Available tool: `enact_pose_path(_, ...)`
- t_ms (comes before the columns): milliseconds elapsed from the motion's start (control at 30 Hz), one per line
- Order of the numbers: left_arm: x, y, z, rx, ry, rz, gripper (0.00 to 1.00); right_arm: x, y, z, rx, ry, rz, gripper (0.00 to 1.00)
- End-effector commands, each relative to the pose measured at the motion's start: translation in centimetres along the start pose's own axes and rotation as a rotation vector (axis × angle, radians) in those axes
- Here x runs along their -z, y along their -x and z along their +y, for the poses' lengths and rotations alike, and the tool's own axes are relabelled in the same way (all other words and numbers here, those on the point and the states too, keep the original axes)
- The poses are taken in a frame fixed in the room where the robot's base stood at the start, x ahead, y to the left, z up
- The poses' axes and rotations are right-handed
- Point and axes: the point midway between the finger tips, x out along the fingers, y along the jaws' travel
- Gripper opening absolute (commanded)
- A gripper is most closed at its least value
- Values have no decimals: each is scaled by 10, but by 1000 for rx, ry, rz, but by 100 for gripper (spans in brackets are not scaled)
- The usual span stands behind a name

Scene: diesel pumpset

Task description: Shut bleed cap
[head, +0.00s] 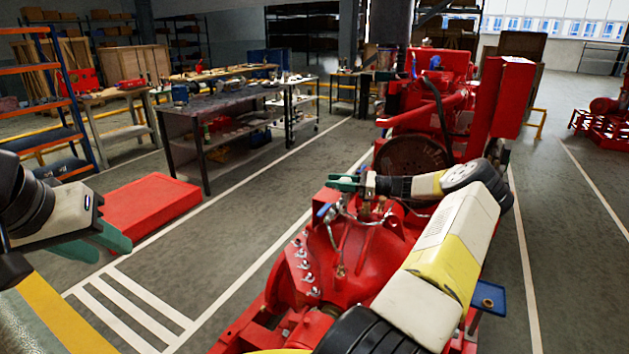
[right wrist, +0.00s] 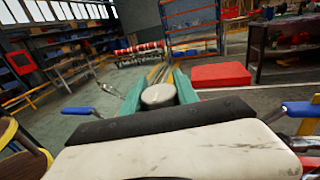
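My right arm reaches across the red pumpset (head: 350,258). My right gripper (head: 345,183) is above its middle, level, with green fingers pointing left. In the right wrist view, a pale round cap (right wrist: 158,95) sits between the two green fingers of my right gripper (right wrist: 160,88). It looks like the bleed cap, but I cannot be sure. The fingers flank it closely; whether they press on it cannot be seen. My left gripper (head: 97,246) is at the left edge, away from the pumpset, its green fingers apart and empty.
A blue-handled lever (head: 325,212) stands close below my right gripper. Blue handles also show on both sides in the right wrist view (right wrist: 82,112). A red engine block (head: 435,100) rises behind.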

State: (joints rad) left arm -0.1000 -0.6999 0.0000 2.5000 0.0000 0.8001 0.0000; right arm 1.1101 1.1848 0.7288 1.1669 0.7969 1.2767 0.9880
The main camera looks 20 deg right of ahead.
Motion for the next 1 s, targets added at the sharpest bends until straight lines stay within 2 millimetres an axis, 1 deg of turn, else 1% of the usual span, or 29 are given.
enact_pose_path(33, 0, 0, 0, 0, 0, 0, 36, 0, 0, 0, 1, 0, 0, 13)
enact_pose_path(100, 0, 0, 0, 0, 0, 0, 36, 0, 0, 0, 1, 0, 0, 0)
enact_pose_path(367, 0, 0, 0, 0, 0, 0, 36, 0, 0, 0, 22, -1, 1, 0)
enact_pose_path(567, 0, 0, 0, 0, 0, 0, 36, 0, 1, -2, 106, -2, 1, 0)
enact_pose_path(1000, 0, 0, 0, 0, 0, 0, 36, 1, 4, -12, 481, -6, 1, 0)
